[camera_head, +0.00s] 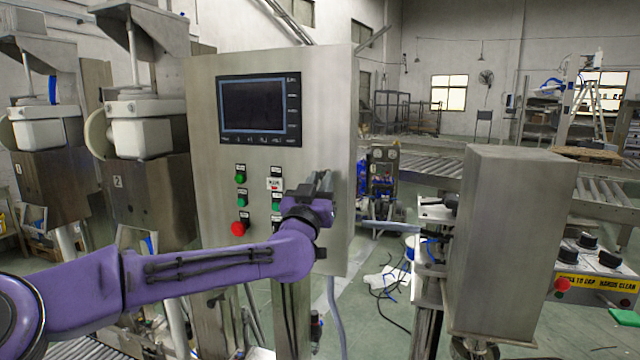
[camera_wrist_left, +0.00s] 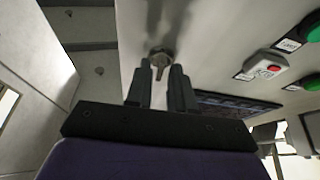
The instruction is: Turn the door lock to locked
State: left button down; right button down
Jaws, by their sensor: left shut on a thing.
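The door lock (camera_wrist_left: 160,58) is a small metal piece with a narrow tab on the pale cabinet face. In the left wrist view it sits between the two dark fingertips of my left gripper (camera_wrist_left: 160,78). The gripper is shut on it, with the tab pointing back toward the palm. In the head view my left gripper (camera_head: 322,183) is at the right side of the grey control cabinet (camera_head: 220,190), and it hides the lock there. My right gripper is not in view.
The cabinet front carries a dark screen (camera_head: 256,108), with green buttons and a red button (camera_head: 238,229) left of my gripper. A tall grey metal box (camera_head: 510,240) stands to the right. Loose cables lie on the floor between them.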

pick_arm(q)
jog(key=n+y, duration=0.2)
jog(key=n, duration=0.2)
jog(key=shift+r+t, duration=0.1)
jog(key=shift+t, duration=0.2)
jog(key=n+y, duration=0.1)
jog(key=n, duration=0.1)
jog(key=n+y+p, duration=0.1)
jog(key=n, duration=0.2)
jog(key=shift+d+r+y, duration=0.1)
jog(key=shift+d+y, duration=0.05)
jog(key=shift+y, duration=0.25)
jog(key=shift+s+r+n, duration=0.1)
jog(key=shift+s+n, duration=0.05)
jog(key=shift+n, duration=0.55)
jog(key=n+g+y+p, duration=0.1)
jog(key=n, duration=0.1)
jog(key=n+y+p, duration=0.1)
jog(key=n, duration=0.2)
jog(key=shift+r+n+g+y, duration=0.2)
jog(key=shift+n+g+y, duration=0.1)
jog(key=shift+g, duration=0.1)
jog(key=n+g+p, duration=0.1)
jog(key=n, duration=0.2)
jog(key=n+g+p, duration=0.1)
jog(key=n, duration=0.1)
jog(key=shift+r+n+y+p, duration=0.1)
jog(key=shift+n+y+p, duration=0.25)
jog(key=shift+n+y, duration=0.05)
